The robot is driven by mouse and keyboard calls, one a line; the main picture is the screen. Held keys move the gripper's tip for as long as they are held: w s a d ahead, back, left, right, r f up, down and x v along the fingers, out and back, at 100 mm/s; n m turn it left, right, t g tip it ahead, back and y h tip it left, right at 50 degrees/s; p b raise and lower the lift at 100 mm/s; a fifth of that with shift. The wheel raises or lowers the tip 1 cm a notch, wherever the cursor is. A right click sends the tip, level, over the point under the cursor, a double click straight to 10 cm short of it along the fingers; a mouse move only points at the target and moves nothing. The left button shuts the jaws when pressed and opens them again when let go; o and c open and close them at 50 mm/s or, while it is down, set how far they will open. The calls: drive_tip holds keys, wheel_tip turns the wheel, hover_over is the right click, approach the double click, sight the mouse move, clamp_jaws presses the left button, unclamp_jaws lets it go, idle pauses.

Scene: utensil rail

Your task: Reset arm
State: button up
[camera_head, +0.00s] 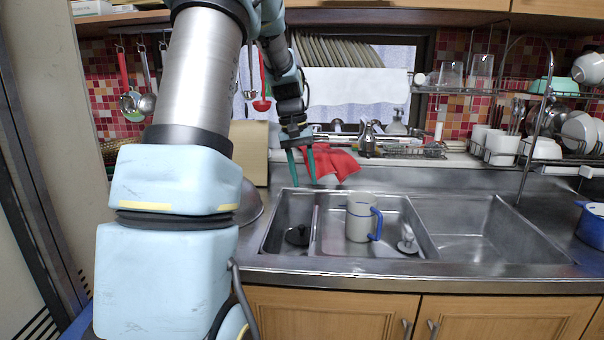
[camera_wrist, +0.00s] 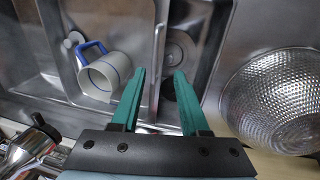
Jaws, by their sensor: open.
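My gripper (camera_head: 303,165) hangs above the back left edge of the sink, its two green fingers pointing down, apart and with nothing between them. In the wrist view my gripper (camera_wrist: 160,90) is also open and empty, over the sink's divider. My arm fills the left of the head view and hides part of the counter and rail there.
A white mug with a blue handle (camera_head: 358,220) stands in the sink (camera_head: 460,240). A red cloth (camera_head: 335,164) lies behind it. A metal colander (camera_wrist: 275,105) is beside the sink. Utensils, including a red ladle (camera_head: 262,104), hang at the left. Dish racks stand right.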

drive_tip(key=s+a+f, duration=0.2)
drive_tip(key=s+a, duration=0.1)
drive_tip(key=s, duration=0.4)
drive_tip(key=s+a+f+t+y, duration=0.1)
drive_tip(key=s+a+f, duration=0.1)
drive_tip(key=s, duration=0.5)
drive_tip(key=s+a+f, duration=0.2)
drive_tip(key=s+a, duration=0.2)
drive_tip(key=s, duration=0.3)
drive_tip(key=shift+s+f+t+y, duration=0.25)
drive_tip(key=shift+f+t+y, duration=0.15)
